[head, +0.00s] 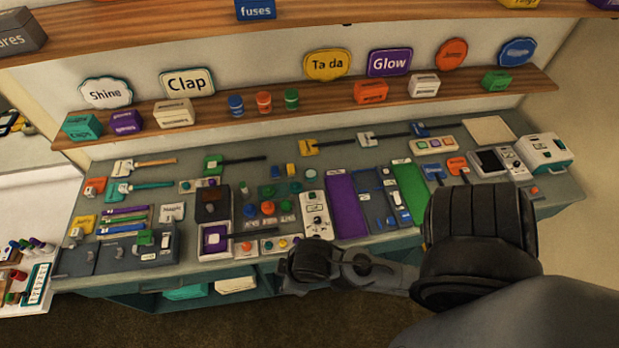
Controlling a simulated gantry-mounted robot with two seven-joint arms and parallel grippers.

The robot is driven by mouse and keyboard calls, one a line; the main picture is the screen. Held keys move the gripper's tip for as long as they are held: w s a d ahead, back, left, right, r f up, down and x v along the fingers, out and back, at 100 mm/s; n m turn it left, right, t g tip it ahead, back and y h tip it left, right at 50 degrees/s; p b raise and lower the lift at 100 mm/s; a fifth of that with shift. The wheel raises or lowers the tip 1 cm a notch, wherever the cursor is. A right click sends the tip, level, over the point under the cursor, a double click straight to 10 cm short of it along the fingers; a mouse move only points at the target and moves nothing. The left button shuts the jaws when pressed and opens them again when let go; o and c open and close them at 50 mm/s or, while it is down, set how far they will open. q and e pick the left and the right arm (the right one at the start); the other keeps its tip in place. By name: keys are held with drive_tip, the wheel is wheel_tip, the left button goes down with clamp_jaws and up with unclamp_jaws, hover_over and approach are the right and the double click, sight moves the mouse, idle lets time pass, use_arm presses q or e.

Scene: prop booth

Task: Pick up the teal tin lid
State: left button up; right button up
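In the head view, several small teal and green pieces sit around the middle of the bench, among blue and orange round pieces. A small flat teal piece (267,191) lies there and may be the teal tin lid. At this size I cannot be sure. My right arm comes in from the right, and its dark wrist end (312,262) is over the bench's front edge, nearer the front than those pieces. Its fingers cannot be made out, so whether it is open or holds anything is unclear. My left gripper is not in view.
The bench (180,272) is crowded with paddles, boxes and panels. A purple panel (346,205) and green panel (410,190) lie right of the middle. A wooden shelf (330,108) with boxes and signs runs behind. A white side table (50,210) stands left.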

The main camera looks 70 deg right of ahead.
drive_tip(key=shift+o, duration=0.3)
drive_tip(key=o, duration=0.7)
